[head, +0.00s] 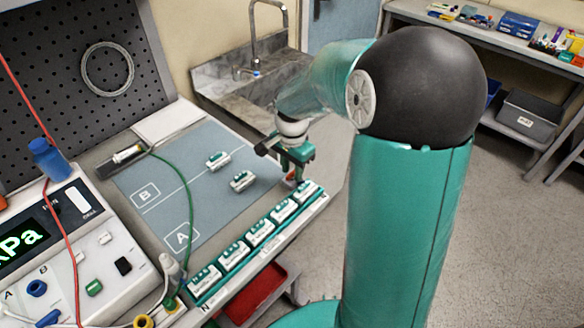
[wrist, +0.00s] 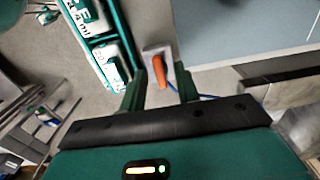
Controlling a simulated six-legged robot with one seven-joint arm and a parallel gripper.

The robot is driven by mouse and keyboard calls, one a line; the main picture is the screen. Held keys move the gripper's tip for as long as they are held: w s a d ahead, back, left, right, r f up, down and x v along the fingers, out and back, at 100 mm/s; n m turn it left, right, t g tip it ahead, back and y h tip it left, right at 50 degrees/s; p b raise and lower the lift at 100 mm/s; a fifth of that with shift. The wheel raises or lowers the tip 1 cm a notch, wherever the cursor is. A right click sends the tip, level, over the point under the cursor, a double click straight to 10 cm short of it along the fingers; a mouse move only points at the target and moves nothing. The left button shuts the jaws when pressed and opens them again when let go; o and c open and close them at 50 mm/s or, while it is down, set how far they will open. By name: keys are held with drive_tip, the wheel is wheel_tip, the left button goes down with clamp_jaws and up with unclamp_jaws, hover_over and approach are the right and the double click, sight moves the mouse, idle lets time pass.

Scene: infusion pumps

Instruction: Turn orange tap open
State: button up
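The orange tap (wrist: 158,72) shows in the wrist view as a short orange lever on a pale grey block, at the table edge beside the end of the teal rack. The lever runs roughly up and down in the picture. My gripper (wrist: 158,80) is open, one finger to each side of the lever with visible gaps. Whether the fingertips are down at the lever's height I cannot tell. In the head view my gripper (head: 299,168) points down at the table's right corner, and only a speck of orange shows beside it.
A teal rack (head: 240,262) of several white modules runs along the table's front edge. Two similar modules (head: 242,181) lie on the grey mat (head: 165,205). The pump console (head: 70,260) and green hose (head: 190,210) are at left. A sink (head: 255,85) stands behind.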

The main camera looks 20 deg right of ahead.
clamp_jaws()
drive_tip(key=shift+n, duration=0.4)
drive_tip(key=n, duration=0.9)
idle(0.5)
unclamp_jaws()
